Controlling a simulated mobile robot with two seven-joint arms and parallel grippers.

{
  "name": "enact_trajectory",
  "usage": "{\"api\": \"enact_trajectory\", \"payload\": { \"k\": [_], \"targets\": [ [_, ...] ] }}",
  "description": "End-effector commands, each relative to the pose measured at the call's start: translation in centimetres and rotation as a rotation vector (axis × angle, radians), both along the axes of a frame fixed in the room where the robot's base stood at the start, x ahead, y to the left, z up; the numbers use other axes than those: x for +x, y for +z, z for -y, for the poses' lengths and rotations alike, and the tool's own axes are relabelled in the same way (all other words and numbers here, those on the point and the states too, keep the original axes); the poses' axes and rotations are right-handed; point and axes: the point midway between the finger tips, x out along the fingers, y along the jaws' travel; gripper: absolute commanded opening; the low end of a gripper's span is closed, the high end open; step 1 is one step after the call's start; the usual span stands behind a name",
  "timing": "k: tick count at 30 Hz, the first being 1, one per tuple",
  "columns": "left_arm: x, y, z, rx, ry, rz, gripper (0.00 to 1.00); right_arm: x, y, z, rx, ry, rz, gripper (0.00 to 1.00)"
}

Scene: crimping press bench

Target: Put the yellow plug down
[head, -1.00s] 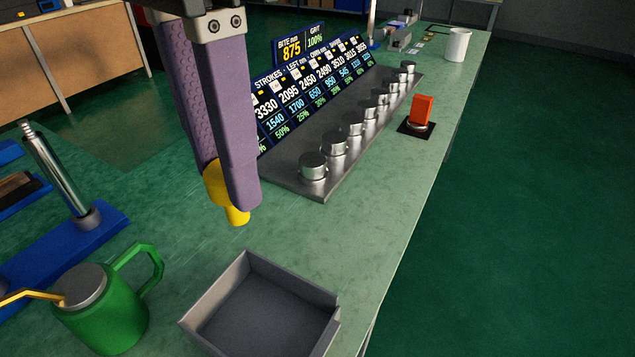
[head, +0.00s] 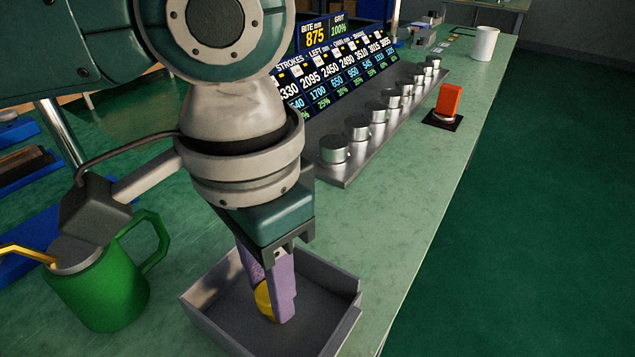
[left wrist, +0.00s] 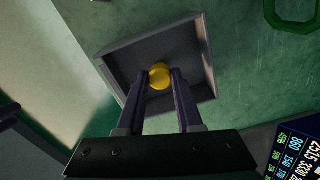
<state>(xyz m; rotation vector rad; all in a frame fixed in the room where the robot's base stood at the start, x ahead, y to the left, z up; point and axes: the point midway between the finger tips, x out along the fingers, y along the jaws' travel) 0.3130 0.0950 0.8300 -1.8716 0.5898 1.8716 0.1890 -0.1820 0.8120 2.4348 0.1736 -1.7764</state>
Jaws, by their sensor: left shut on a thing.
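The yellow plug (head: 264,299) is between the purple fingers of my left gripper (head: 272,297), which is shut on it. The gripper points down into a grey open tray (head: 340,318) on the green bench. In the left wrist view the plug (left wrist: 160,76) sits between the fingertips (left wrist: 160,80), over the tray floor (left wrist: 190,52). I cannot tell whether the plug touches the tray floor. The fingers hide part of the plug.
A green mug (head: 100,290) with a yellow straw-like rod stands left of the tray. A rack of metal cylinders (head: 358,128), a display board (head: 345,72), a red switch (head: 449,101) and a white cup (head: 485,43) are further back. The bench's right edge is near the tray.

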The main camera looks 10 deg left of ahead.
Motion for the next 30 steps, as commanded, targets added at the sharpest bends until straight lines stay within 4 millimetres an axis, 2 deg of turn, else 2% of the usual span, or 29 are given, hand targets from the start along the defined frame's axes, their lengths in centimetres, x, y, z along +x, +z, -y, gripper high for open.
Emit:
{"api": "enact_trajectory", "payload": {
  "k": [8,9,17,26,30],
  "targets": [
    [0.0,-0.1,0.0,0.000,0.000,0.000,0.00,0.1,0.2,0.2,-0.006,0.003,0.002,0.50],
    [0.0,-0.2,0.0,0.000,0.000,0.000,0.36,0.1,0.2,0.2,-0.006,0.003,0.002,0.50],
    [0.0,-0.1,0.0,-0.001,0.000,0.001,0.65,0.1,0.2,0.2,-0.006,0.003,0.003,0.50],
    [0.1,0.2,0.0,0.000,-0.001,0.002,0.65,0.1,0.1,0.2,-0.006,0.002,0.003,0.50],
    [0.1,2.4,0.0,-0.002,0.000,0.005,0.65,0.1,1.1,0.1,-0.004,0.002,0.003,0.50]
  ]
}}
